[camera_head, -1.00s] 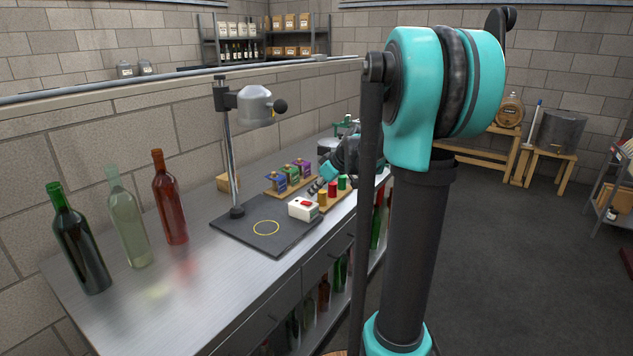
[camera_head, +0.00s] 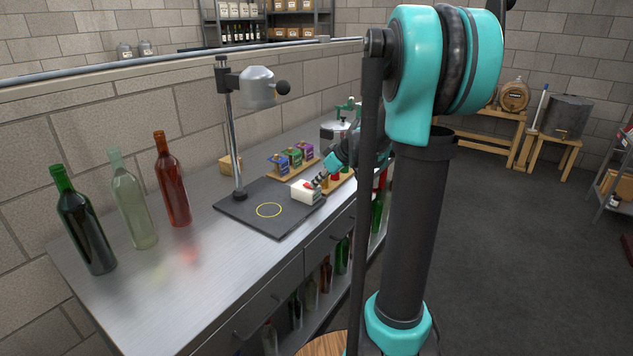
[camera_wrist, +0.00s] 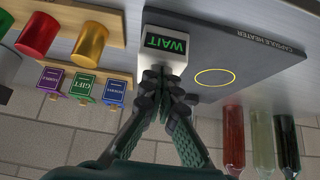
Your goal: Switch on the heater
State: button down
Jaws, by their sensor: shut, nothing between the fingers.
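The capsule heater is a dark base plate (camera_head: 245,212) with a yellow ring, a metal post and a grey head (camera_head: 257,87) above. The wrist view shows the plate (camera_wrist: 240,45) lettered "CAPSULE HEATER". At the plate's right edge sits a white switch box (camera_head: 304,194) with a red part on top. In the wrist view the box (camera_wrist: 176,65) has a display reading "WAIT" in green. My gripper (camera_head: 317,182) is shut and empty, with its tips at the box's top (camera_wrist: 163,73). The fingers hide the red part in the wrist view. I cannot tell whether they touch it.
Three bottles (camera_head: 172,185) stand at the bench's left. Labelled blue, green and purple items (camera_head: 293,157) on a wooden strip stand behind the box. Red and gold capsules (camera_wrist: 90,45) on another strip are close to my gripper. The bench's front left (camera_head: 180,290) is clear.

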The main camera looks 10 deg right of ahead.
jog(key=shift+r, duration=0.2)
jog(key=shift+r, duration=0.6)
